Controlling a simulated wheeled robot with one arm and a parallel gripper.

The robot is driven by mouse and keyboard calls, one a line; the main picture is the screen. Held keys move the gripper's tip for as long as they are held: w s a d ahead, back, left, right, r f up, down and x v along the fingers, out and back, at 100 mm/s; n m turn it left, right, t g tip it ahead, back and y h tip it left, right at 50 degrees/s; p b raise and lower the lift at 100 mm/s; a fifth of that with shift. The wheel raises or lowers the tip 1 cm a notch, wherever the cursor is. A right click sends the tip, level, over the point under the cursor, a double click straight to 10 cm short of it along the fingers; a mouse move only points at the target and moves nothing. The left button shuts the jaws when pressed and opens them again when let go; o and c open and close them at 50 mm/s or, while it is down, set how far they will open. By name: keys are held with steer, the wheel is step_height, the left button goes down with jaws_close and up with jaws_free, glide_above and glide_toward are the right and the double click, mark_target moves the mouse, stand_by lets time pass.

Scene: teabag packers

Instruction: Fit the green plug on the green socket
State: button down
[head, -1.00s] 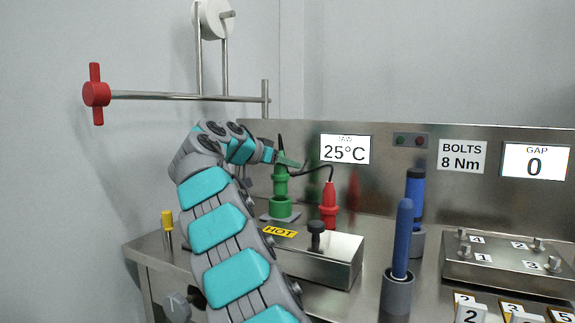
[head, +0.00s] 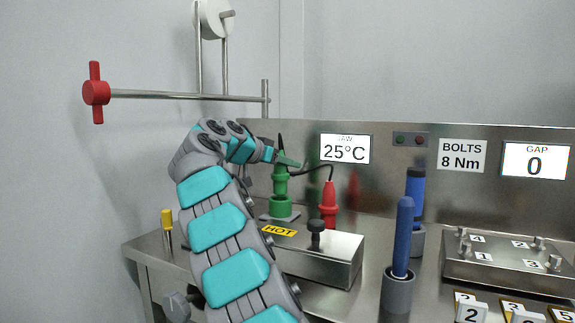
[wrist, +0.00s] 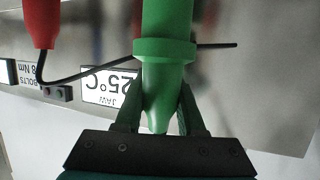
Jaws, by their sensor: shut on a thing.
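The green plug (head: 280,184) stands upright over the green socket (head: 280,208) on the steel bench in the head view. The plug's lower end meets the socket's top in the picture; I cannot tell how far in it sits. My gripper (head: 286,162) is at the plug's top, reaching in from the left. In the wrist view the jaws of my gripper (wrist: 160,105) are shut around the tapered end of the green plug (wrist: 165,50), below its collar. The socket is not distinct in the wrist view.
A red plug (head: 328,203) stands just right, with a black cable running toward the green plug. A steel block with a black knob (head: 316,236) and a HOT label (head: 279,231) lies in front. Blue cylinders (head: 402,240) stand farther right. The back panel (head: 380,180) rises close behind.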

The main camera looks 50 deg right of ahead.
mark_target(273, 179)
steer(key=shift+f+b, duration=2.7)
steer(key=shift+f, duration=0.1)
steer(key=shift+c, duration=2.2)
jaws_free()
steer(key=shift+a, duration=0.1)
steer(key=shift+v, duration=3.8)
